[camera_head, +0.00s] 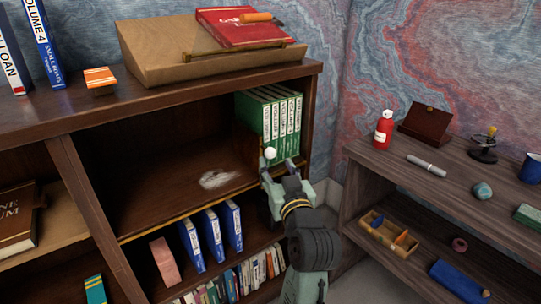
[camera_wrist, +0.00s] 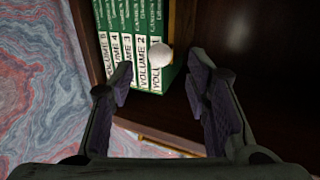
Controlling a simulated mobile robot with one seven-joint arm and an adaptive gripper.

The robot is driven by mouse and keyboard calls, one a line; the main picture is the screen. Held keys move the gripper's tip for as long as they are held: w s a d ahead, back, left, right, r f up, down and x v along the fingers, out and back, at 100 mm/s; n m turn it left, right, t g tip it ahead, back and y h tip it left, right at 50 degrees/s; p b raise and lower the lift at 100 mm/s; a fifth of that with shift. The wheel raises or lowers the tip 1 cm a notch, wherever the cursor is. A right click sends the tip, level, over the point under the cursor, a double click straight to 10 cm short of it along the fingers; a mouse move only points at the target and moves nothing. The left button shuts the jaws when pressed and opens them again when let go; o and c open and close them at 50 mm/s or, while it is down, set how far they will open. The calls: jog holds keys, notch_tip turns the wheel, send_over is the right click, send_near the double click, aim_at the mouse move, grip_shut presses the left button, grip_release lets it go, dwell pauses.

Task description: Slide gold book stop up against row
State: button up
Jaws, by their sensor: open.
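A row of green volumes (camera_head: 270,118) stands upright at the right end of the upper shelf. I cannot tell whether panel and books touch. My gripper (camera_head: 278,166) is open and empty; in the wrist view its fingers (camera_wrist: 161,84) are apart, either side of the knob's line.
The shelf floor (camera_head: 165,185) left of the stop is free, except for a pale patch (camera_head: 219,179). Blue books (camera_head: 213,235) stand on the shelf below. The right-hand side wall of the bookcase (camera_head: 311,110) is close to the row. A side desk (camera_head: 405,180) with small items stands at right.

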aim_at(272, 157)
jog(key=p+x, duration=0.1)
jog(key=x, duration=0.6)
jog(key=shift+c, duration=0.5)
grip_shut()
jog(key=shift+d, duration=0.1)
